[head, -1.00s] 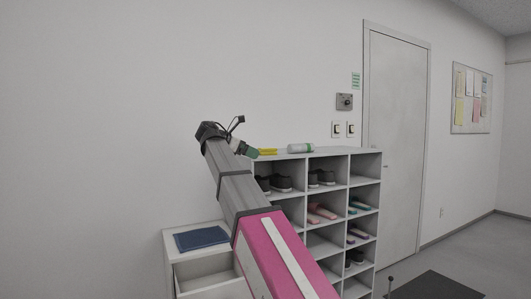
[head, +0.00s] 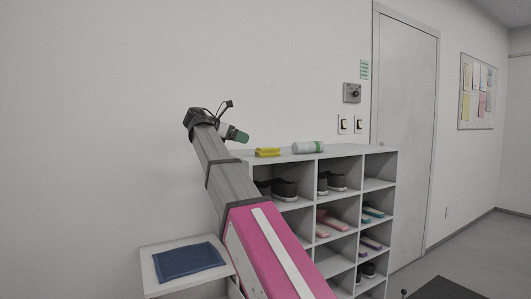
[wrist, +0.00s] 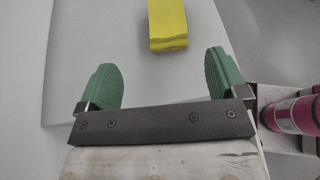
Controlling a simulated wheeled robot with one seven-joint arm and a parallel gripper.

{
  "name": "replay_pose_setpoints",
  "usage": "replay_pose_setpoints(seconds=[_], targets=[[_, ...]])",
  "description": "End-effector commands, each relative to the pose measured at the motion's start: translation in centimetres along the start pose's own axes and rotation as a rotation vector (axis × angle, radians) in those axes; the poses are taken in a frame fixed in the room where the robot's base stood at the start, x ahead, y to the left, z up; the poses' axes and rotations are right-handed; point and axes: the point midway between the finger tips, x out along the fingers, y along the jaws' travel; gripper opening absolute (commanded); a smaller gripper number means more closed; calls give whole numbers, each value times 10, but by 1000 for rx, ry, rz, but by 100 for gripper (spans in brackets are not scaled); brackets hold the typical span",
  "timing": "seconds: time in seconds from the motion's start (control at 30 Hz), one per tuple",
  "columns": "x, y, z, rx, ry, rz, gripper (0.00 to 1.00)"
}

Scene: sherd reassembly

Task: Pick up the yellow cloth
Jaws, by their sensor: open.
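The yellow cloth (head: 267,153) lies folded on top of the white cubby shelf, toward its left end. In the wrist view the cloth (wrist: 168,22) shows at the top, beyond the fingertips and between their lines, cut off by the frame edge. My gripper (wrist: 168,72) is open and empty, its two green fingers apart. In the head view my gripper (head: 238,137) is at the left of the cloth, a little higher and apart from it. Only one green finger is clear there.
A white and green bottle (head: 308,147) lies on the shelf top (head: 345,150), right of the cloth. Shoes (head: 285,188) fill some cubbies below. A blue folded cloth (head: 189,261) lies on a low white cabinet (head: 150,278). The wall is behind the shelf.

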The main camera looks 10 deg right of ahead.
Motion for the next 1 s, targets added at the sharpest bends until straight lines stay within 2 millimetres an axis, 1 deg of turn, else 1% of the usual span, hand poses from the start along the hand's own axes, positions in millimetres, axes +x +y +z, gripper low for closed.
replay_pose_setpoints(seconds=[0.3, 0.57, 0.77, 0.83, 0.9, 1.0], targets=[[43, -2, -1, 0, 1, -3, 92], [60, -4, -2, 0, 0, 0, 92], [86, -11, -7, 0, 0, -2, 92], [96, -9, -7, 0, 1, -2, 92], [102, -9, -7, 0, 1, -2, 92], [105, -9, -7, 0, 1, 0, 92]])
